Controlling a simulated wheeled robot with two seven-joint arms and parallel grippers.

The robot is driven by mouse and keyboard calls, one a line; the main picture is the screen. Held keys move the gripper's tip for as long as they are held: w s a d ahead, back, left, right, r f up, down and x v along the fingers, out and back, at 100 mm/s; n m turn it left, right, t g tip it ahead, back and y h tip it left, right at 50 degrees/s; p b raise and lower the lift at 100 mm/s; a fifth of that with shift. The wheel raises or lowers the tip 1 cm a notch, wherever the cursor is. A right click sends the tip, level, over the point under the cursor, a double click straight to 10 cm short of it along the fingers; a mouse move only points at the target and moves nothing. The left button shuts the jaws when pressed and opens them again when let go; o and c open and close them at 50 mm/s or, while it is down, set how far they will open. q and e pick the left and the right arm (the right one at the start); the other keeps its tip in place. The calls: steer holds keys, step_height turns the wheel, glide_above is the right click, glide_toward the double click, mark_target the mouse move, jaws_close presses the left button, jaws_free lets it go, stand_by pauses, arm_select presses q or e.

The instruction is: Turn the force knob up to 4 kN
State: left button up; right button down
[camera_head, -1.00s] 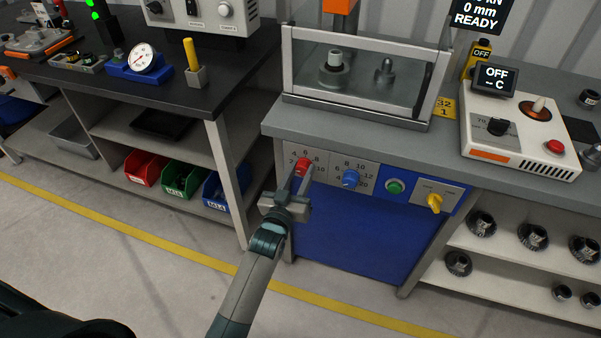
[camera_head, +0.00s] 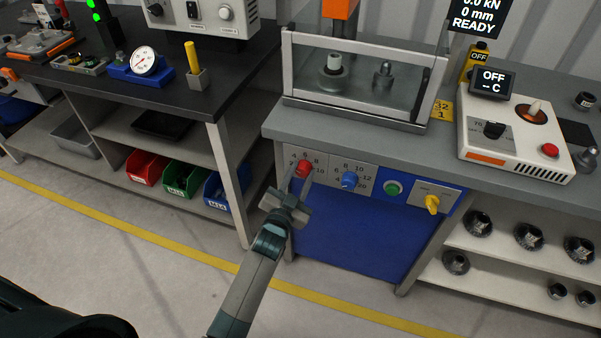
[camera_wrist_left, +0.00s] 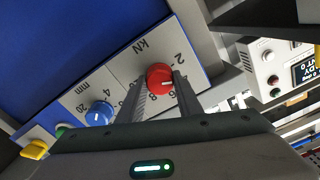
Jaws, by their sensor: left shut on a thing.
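The red force knob (camera_head: 303,168) is on the grey front panel of the press bench, with numbers around it. In the left wrist view the red knob (camera_wrist_left: 160,77) sits between the two fingers beside a "kN" label. A white mark shows on its face; I cannot tell exactly which number it points at. My left gripper (camera_head: 297,180) is shut on the red knob, its body rolled at a slant. It also shows in the left wrist view (camera_wrist_left: 160,90). The display (camera_head: 475,14) reads 0.0 kN, 0 mm, READY. My right gripper is not in view.
A blue mm knob (camera_head: 349,180) is close to the right of the red one. Further right are a green button (camera_head: 393,188) and a yellow switch (camera_head: 432,204). A clear guard (camera_head: 350,75) stands above on the bench. The floor in front is clear.

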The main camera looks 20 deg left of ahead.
arm_select(q)
steer(key=shift+m, duration=1.5)
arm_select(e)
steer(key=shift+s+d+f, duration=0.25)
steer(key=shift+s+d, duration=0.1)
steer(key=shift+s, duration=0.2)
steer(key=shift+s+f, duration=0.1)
arm_select(q)
steer(key=o, duration=1)
steer(key=shift+o, duration=0.2)
steer(key=shift+s, duration=0.1)
steer(key=shift+s+f, duration=0.1)
steer(key=shift+s, duration=0.4)
steer(key=s+b, duration=0.2)
steer(key=s, duration=1.4)
steer(key=shift+s+a, duration=0.15)
steer(key=shift+a, duration=0.15)
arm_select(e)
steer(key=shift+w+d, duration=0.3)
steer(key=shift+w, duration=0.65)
